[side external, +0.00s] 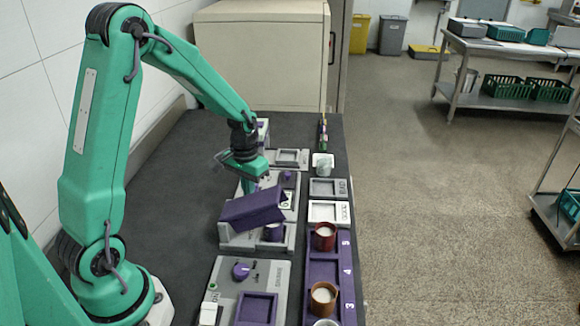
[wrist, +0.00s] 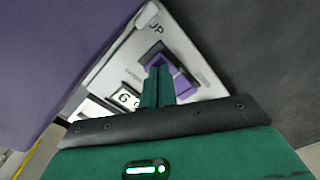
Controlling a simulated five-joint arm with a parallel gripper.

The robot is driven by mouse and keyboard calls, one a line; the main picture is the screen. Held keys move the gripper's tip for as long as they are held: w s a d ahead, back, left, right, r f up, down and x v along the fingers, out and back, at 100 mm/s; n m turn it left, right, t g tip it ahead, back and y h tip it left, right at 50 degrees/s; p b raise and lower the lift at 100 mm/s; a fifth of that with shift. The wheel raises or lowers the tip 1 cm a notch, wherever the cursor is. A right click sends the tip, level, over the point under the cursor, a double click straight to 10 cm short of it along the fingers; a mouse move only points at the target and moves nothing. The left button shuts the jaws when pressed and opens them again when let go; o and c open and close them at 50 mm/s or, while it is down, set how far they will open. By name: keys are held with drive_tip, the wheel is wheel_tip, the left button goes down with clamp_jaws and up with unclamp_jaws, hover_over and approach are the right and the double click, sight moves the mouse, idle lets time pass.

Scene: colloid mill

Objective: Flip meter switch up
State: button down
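The meter switch (wrist: 185,86) is a purple piece set in a dark recess of a light grey panel, below the printed word UP. The meter's number window (wrist: 126,97) is to its left in the wrist view. My gripper (wrist: 158,70) has its two green fingers side by side with no clear gap, over the recess and beside the purple switch. They hide part of it, and I cannot tell whether they touch it. In the side view my gripper (side external: 248,182) points down over the grey panel, its tips partly hidden behind a tilted purple cover.
The tilted purple cover (side external: 252,208) stands close in front of my gripper. A red cup (side external: 325,237) and a brown cup (side external: 323,296) stand in a numbered purple rack (side external: 322,267) at right. A panel with a purple knob (side external: 241,271) is nearer the camera.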

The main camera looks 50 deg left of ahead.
drive_tip(key=shift+f, duration=0.45)
idle(0.4)
drive_tip(key=shift+r, duration=3.55)
drive_tip(key=shift+r, duration=0.1)
drive_tip(key=s+d+r+m+t, duration=0.1)
drive_tip(key=d+r+t, duration=0.15)
drive_tip(key=r, duration=0.35)
drive_tip(key=s+d+r+t, duration=0.2)
drive_tip(key=d+r, duration=0.1)
drive_tip(key=r, duration=0.2)
drive_tip(key=s+d+r+m, duration=0.1)
drive_tip(key=s+d, duration=0.2)
drive_tip(key=s, duration=0.3)
drive_tip(key=s+d+r+m+t, duration=0.1)
drive_tip(key=s+d, duration=0.2)
drive_tip(key=s, duration=0.3)
drive_tip(key=shift+s+r, duration=0.15)
drive_tip(key=shift+r, duration=0.1)
